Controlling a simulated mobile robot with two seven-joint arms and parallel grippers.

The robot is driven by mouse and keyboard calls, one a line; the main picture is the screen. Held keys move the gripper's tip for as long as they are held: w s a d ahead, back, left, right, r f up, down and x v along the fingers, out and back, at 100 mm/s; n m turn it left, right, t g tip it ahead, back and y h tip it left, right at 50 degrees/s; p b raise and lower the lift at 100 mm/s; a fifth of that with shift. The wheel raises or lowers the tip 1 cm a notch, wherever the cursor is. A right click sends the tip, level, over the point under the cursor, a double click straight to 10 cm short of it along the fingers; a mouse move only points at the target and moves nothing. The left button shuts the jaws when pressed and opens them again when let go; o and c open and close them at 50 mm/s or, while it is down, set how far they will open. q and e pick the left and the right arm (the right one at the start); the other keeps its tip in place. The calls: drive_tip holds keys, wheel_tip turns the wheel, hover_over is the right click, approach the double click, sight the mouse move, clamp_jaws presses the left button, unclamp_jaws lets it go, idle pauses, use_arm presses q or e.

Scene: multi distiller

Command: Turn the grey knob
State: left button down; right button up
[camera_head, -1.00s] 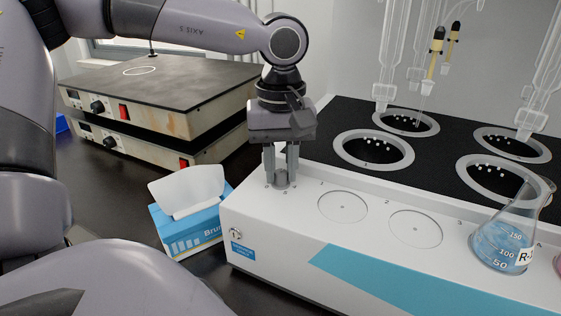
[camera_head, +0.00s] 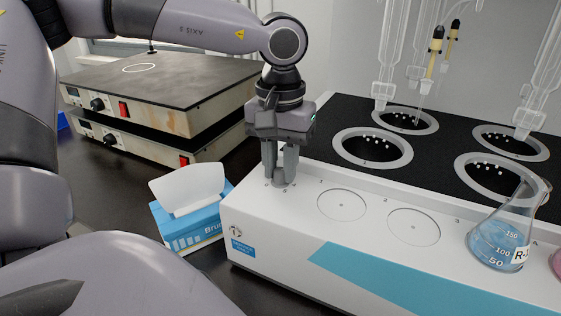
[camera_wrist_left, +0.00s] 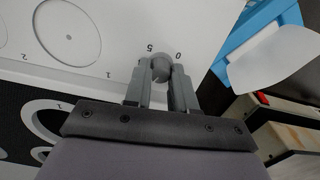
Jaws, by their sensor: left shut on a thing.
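The grey knob (camera_wrist_left: 161,68) sits on the white top of the distiller (camera_head: 395,262), near its left end, with printed numbers around it. It also shows in the head view (camera_head: 281,183), partly hidden by the fingers. My left gripper (camera_head: 280,176) points straight down over it. In the left wrist view the two fingers (camera_wrist_left: 162,75) are closed on the knob, one on each side. My right gripper is not in view.
A blue tissue box (camera_head: 190,225) stands just left of the distiller. Two stacked hotplates (camera_head: 165,110) are behind it at the left. A flask with blue liquid (camera_head: 500,240) stands on the distiller's right part. Glass tubes hang over the heating wells (camera_head: 372,147).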

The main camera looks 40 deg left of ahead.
sight(280, 170)
use_arm(q)
drive_tip(key=c, duration=0.9)
unclamp_jaws()
drive_tip(key=shift+c, duration=0.2)
wheel_tip(280, 170, up, 6)
drive_tip(key=shift+f+p, duration=0.1)
drive_tip(key=shift+p, duration=0.25)
drive_tip(key=shift+r, duration=0.7)
